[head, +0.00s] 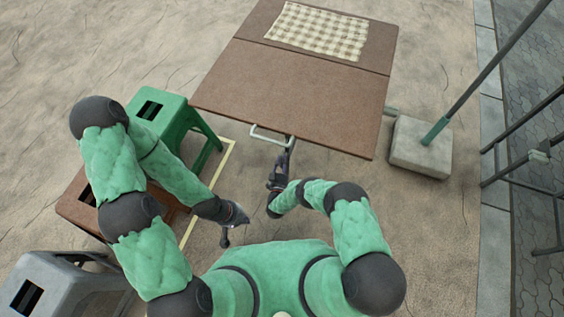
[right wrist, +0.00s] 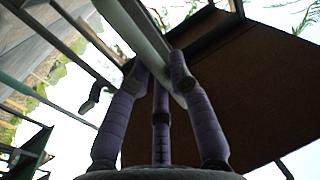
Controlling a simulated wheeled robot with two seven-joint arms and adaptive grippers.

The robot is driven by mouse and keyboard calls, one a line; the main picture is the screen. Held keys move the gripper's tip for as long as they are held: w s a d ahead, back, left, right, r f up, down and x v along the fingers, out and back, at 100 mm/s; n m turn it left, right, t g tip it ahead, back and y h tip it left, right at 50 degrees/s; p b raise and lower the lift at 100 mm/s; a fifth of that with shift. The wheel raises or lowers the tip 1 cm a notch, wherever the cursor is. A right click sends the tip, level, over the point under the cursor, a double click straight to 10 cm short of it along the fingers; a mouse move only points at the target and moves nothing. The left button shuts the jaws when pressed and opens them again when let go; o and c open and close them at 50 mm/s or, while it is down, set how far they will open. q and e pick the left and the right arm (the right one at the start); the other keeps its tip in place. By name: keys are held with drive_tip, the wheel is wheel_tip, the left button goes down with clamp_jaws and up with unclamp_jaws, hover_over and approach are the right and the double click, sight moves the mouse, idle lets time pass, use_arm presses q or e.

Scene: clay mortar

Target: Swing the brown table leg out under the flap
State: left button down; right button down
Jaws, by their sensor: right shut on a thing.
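The brown table (head: 330,82) stands ahead in the head view, its near flap (head: 290,95) level with the rest of the top. A pale U-shaped handle (head: 268,139) sticks out from the flap's near edge. My right gripper (head: 289,150) is at that edge, beside the handle. The right wrist view looks up at the flap's brown underside (right wrist: 255,95). There the fingers (right wrist: 163,85) are shut on a long, greyish bar, apparently the table leg (right wrist: 140,28); its far end is out of view. My left gripper (head: 234,226) is open and empty, low and away from the table.
A checked cloth (head: 318,30) lies on the far part of the table. A green stool (head: 165,112), a brown stool (head: 80,208) and a grey stool (head: 60,285) stand at left. A concrete block (head: 420,148) with a pole stands right of the table. Railings (head: 525,110) are further right.

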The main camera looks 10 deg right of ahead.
use_arm(q)
drive_tip(key=shift+w+a, duration=0.1)
drive_tip(key=shift+a, duration=0.25)
use_arm(e)
drive_tip(key=shift+w+a, duration=0.1)
drive_tip(key=shift+a, duration=0.2)
drive_tip(key=c, duration=1.1)
unclamp_jaws()
drive_tip(key=v, duration=1.2)
drive_tip(key=shift+a, duration=0.15)
drive_tip(key=shift+w, duration=0.2)
